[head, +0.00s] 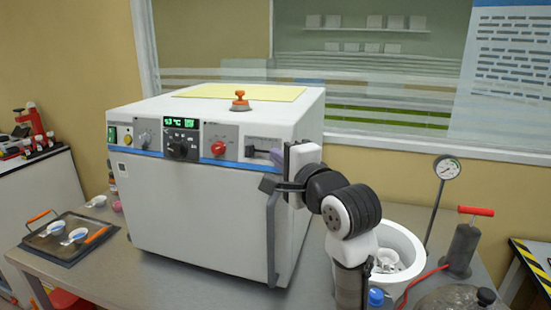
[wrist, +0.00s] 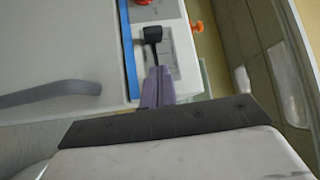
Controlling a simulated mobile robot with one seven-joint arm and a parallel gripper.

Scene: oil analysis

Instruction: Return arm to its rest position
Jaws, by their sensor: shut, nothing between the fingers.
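My gripper (head: 275,157) is at the upper right front of the large white oven-like machine (head: 190,215). Its purple-grey fingers are shut and empty; they also show in the wrist view (wrist: 154,70). The fingertips are close to a black lever (wrist: 152,36) on the control panel; I cannot tell whether they touch it. The lever also shows in the head view (head: 257,152). My arm is bent and reaches up from the lower right. The machine's door looks shut, with its grey handle (wrist: 50,92) below the panel. The display (head: 180,123) glows green and seems to read 53 °C.
A white bucket-like vessel (head: 412,250) stands beside my arm, with a gauge (head: 447,168) and a red-handled pump (head: 462,248) to its right. A dark tray (head: 68,248) with small white dishes lies left of the machine. A window is behind.

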